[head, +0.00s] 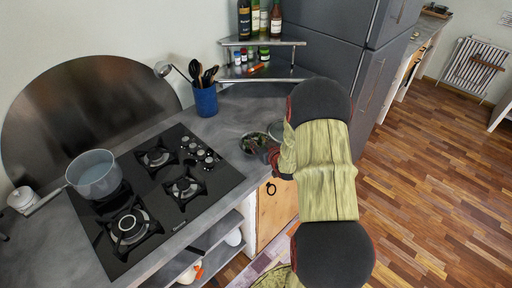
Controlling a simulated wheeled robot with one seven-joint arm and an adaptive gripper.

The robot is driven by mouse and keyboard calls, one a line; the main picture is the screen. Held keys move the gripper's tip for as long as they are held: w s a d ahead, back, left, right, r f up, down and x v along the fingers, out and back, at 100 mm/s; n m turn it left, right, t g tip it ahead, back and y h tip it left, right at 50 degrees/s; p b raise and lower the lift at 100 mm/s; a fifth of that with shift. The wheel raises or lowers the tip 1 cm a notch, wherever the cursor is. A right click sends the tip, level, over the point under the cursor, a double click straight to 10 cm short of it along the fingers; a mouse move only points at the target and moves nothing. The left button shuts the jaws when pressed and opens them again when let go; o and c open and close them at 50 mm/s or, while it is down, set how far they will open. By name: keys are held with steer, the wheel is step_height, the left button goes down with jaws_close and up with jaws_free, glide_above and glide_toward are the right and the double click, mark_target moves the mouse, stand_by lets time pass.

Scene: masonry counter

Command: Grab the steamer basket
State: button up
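A small round dark-rimmed vessel (252,144), possibly the steamer basket, sits on the grey counter to the right of the stove. Its inside looks dark and greenish, and I cannot make out its contents. My arm comes down from the right and hides much of that spot. My gripper (271,156) is at the vessel's right edge, mostly hidden behind my arm. I cannot tell whether its fingers touch the vessel or how far they are open. A pale, see-through round pot (93,174) stands on the left part of the stove.
The black gas stove (222,184) fills the counter's middle. A blue crock (205,100) of dark utensils stands behind. A metal corner shelf (262,74) holds bottles and jars. A grey refrigerator (330,55) is behind my arm. Open wooden floor lies to the right.

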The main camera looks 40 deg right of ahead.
steer(key=shift+w+d+f, duration=0.1)
steer(key=shift+w+d, duration=0.05)
steer(key=shift+w, duration=0.2)
steer(key=shift+c, duration=0.5)
steer(key=c, duration=0.8)
jaws_close()
